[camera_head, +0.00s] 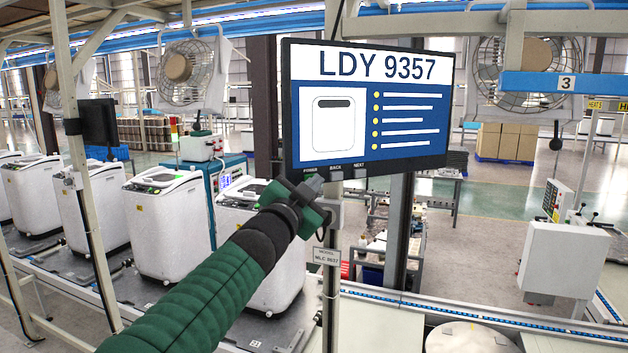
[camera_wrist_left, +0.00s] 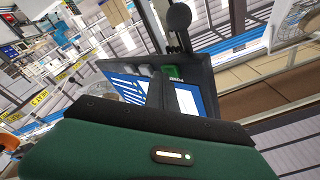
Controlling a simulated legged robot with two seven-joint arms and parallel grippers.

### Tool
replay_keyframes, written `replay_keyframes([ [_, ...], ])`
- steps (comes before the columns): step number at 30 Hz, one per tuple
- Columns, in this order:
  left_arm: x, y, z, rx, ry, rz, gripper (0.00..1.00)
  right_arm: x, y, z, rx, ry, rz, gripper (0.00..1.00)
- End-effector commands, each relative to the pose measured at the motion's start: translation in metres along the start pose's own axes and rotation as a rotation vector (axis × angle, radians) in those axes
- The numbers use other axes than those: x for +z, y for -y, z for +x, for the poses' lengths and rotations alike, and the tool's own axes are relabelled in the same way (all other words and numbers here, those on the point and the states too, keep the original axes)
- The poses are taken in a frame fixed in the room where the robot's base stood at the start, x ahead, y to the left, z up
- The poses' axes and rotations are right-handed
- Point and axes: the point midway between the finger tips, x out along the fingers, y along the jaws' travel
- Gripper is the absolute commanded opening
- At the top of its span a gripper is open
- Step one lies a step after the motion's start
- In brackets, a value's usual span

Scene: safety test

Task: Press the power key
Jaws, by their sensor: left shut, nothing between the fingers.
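The monitor (camera_head: 371,110) shows "LDY 9357" on its screen. Its lower bezel carries the labels POWER, BACK and NEXT, with the grey back key (camera_head: 336,174) and next key (camera_head: 360,172) below. My left gripper (camera_head: 316,183) is shut and empty, with its tip just under the POWER label. It covers the power key in the head view. In the left wrist view a green key (camera_wrist_left: 174,72), which appears to be the power key, shows at the monitor's edge beyond the dark finger. I cannot tell whether the tip touches it. My right gripper is not in view.
A post (camera_head: 332,270) with a small label plate stands below the monitor, close to my left gripper. White washing machines (camera_head: 168,222) stand on the line at the left. A white box (camera_head: 563,260) is at the right. Fans hang on both sides.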

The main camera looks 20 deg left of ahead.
Motion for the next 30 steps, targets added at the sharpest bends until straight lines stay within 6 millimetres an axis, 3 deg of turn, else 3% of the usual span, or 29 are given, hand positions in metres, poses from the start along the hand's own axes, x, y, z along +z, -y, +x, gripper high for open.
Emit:
replay_keyframes([
  [16, -0.004, -0.006, -0.008, -0.001, 0.0, 0.0, 0.0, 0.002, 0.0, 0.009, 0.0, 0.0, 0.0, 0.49],
  [30, -0.028, -0.035, -0.045, -0.001, -0.001, 0.0, 0.0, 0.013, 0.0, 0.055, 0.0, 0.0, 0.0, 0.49],
])
